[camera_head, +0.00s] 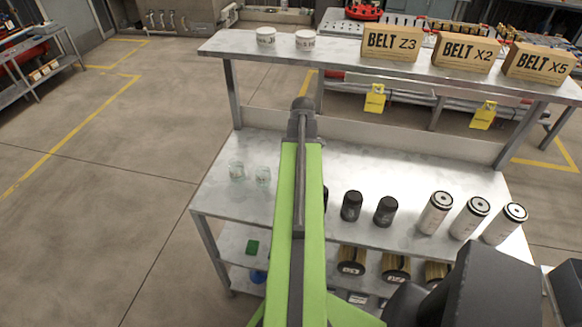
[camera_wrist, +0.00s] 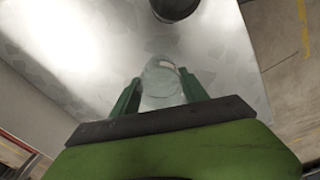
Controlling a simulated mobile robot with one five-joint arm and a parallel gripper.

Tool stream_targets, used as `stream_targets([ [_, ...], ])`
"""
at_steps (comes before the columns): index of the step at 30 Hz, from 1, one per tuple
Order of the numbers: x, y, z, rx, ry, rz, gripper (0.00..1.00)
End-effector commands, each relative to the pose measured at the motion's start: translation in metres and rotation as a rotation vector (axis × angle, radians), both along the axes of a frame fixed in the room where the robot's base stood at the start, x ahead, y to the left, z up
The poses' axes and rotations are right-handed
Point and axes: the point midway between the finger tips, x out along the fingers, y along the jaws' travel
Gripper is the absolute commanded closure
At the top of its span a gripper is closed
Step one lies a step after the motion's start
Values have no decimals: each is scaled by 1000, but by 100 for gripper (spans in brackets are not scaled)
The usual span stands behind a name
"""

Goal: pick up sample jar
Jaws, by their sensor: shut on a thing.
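In the wrist view, a clear glass jar (camera_wrist: 162,78) sits between the two green fingers of my gripper (camera_wrist: 160,90). The gripper is shut on this jar. I cannot tell whether the jar touches the bench. In the head view my green arm reaches over the metal workbench, and the gripper and held jar are hidden behind it.
Two black canisters (camera_head: 351,206) and several white filters (camera_head: 435,213) stand right of my arm. A dark round thing (camera_wrist: 175,8) is near the held jar. The upper shelf (camera_head: 340,56) carries white jars (camera_head: 266,36) and belt boxes (camera_head: 392,43). Open floor lies left.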

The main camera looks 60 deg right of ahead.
Motion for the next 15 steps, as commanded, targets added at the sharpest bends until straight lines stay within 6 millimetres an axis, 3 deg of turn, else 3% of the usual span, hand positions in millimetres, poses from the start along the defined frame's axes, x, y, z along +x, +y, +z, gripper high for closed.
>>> stream_targets([
  [1, -11, -7, 15, 0, 0, -4, 93],
  [6, -43, -28, 37, 0, 0, -3, 93],
  [15, -68, -43, 49, 0, 0, 0, 93],
])
